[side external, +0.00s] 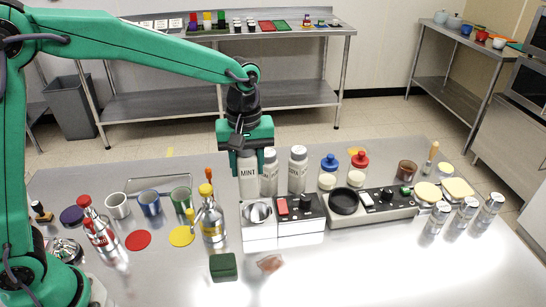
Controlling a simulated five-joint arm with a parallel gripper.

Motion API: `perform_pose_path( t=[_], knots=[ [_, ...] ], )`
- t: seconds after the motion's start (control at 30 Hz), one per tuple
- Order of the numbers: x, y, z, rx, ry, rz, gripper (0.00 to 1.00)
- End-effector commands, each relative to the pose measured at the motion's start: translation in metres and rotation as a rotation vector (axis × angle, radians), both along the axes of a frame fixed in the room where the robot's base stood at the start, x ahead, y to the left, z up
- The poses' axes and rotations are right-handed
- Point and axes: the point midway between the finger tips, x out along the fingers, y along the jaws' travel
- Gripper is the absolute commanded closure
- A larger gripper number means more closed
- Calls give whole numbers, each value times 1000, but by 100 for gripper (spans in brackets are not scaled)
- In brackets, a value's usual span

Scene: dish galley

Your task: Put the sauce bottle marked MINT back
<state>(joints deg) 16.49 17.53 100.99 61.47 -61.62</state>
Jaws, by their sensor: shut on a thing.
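The gripper hides the bottle's cap. Two more pale bottles stand close to its right, the middle one (269,172) and the right one (298,170). The MINT bottle's base is hidden behind the appliance, so I cannot tell whether it touches the table.
The steel appliance with a bowl (258,226) and the switch box (299,218) stand in front. Several cups, including a green one (181,199), and a yellow-capped dispenser (211,222) are to the left.

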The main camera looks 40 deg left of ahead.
Motion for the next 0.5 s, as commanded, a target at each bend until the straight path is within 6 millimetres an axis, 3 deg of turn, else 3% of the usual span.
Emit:
perform_pose_path(
  t=[0.5],
  knots=[
    [43, 63, -46, 0, 1, 3, 94]
  ],
)
